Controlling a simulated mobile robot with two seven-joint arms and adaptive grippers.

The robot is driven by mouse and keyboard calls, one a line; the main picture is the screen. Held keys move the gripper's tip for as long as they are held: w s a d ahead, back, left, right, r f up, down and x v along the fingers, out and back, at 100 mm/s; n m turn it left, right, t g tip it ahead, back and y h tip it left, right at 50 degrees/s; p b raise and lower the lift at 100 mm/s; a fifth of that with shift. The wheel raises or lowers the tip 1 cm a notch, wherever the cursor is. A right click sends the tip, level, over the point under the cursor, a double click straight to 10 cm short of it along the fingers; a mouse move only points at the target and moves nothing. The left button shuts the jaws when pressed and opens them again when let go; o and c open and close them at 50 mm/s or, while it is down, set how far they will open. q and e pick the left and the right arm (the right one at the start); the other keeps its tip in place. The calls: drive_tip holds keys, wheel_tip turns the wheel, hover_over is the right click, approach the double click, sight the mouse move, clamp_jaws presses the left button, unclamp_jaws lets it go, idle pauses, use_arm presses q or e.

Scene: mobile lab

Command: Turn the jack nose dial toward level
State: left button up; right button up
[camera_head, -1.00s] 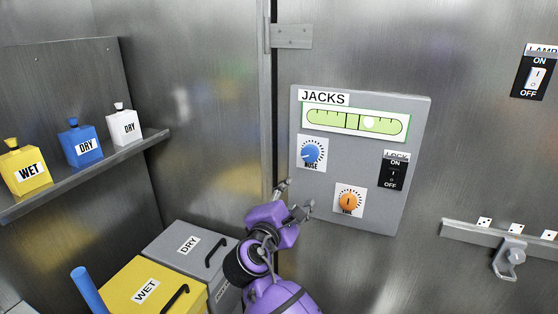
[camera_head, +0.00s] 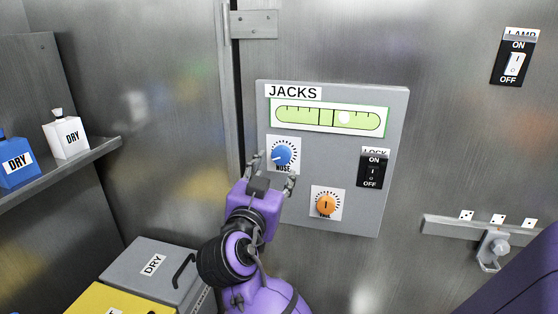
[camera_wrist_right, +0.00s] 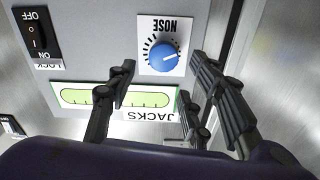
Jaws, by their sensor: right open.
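The blue nose dial (camera_head: 281,155) sits on a white scale card on the grey jacks panel (camera_head: 385,215). Its pale pointer mark faces left and slightly down. In the right wrist view, upside down, the dial (camera_wrist_right: 163,57) shows between the finger ends. My right gripper (camera_head: 271,179) is open and empty, just below and in front of the dial, with a finger to either side; contact cannot be told. The green level (camera_head: 290,116) is above the dial, its pale bubble (camera_head: 344,117) right of the centre marks. My left gripper is not in view.
The orange tail dial (camera_head: 326,204) is below right of my gripper. The lock switch (camera_head: 373,170) is at the panel's right. A latch bar (camera_head: 450,228) sticks out farther right. Grey (camera_head: 130,260) and yellow bins stand lower left, under a shelf (camera_head: 85,158) with bottles.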

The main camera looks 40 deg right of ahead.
sight(282, 158)
drive_tip(key=x, duration=0.5)
drive_tip(key=shift+w+d+r+p, duration=0.15)
drive_tip(key=shift+w+d+p, duration=0.1)
drive_tip(key=shift+p, duration=0.15)
drive_tip(key=shift+w+d, duration=0.3)
drive_tip(key=shift+d, duration=0.1)
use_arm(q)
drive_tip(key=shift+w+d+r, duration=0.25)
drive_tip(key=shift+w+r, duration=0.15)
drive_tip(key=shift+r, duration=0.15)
